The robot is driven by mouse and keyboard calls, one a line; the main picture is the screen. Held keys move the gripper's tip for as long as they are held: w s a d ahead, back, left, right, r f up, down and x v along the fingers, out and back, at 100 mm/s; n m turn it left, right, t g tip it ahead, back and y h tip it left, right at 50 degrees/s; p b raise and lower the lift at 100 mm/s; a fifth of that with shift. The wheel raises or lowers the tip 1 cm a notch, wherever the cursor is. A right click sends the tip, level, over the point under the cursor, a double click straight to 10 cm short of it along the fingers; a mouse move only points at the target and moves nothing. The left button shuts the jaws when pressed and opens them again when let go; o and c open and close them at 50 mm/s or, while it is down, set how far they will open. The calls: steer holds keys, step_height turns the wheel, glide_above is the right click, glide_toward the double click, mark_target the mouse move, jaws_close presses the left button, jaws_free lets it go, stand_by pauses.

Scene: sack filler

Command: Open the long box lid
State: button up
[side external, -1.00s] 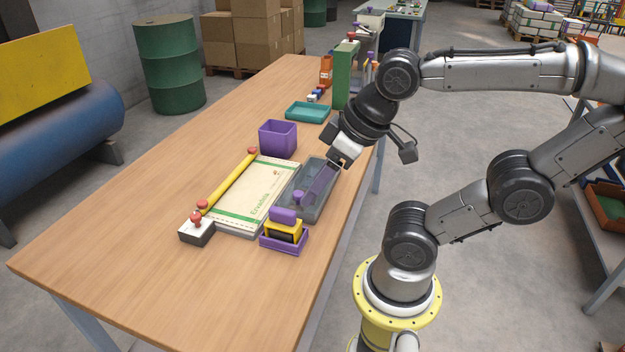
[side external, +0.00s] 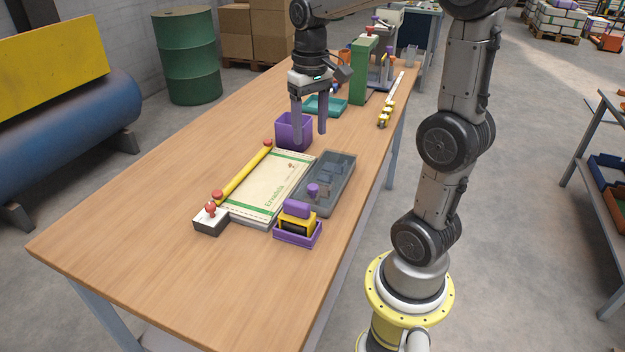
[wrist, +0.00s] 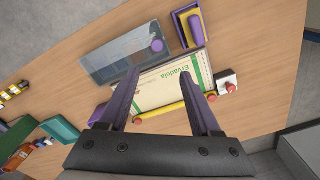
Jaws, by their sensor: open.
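The long grey box (side external: 338,165) lies on the workbench, right of the printed sack. Its see-through lid (wrist: 115,55) appears to lie over it; I cannot tell whether it is fully closed. A purple knob (side external: 313,190) stands up at the lid's near end and also shows in the wrist view (wrist: 157,46). My gripper (side external: 310,136) is open and empty, fingers pointing down, above the bench by the purple bin. It is beyond the box and to its left, apart from the knob. In the wrist view, my gripper (wrist: 163,73) has its fingers spread across the sack.
The flat Ervadela sack (side external: 270,185) lies beside the box, with a yellow bar (side external: 243,174) along its left. A purple tray with a yellow-black stamp (side external: 297,216) stands at the box's near end. The purple bin (side external: 292,131) and green post (side external: 362,70) stand farther back. The bench's left is clear.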

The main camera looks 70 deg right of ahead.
mark_target(312, 185)
steer(key=f, duration=1.4)
steer(key=shift+s+d+f, duration=0.15)
steer(key=shift+d, duration=0.15)
jaws_close()
stand_by(0.9)
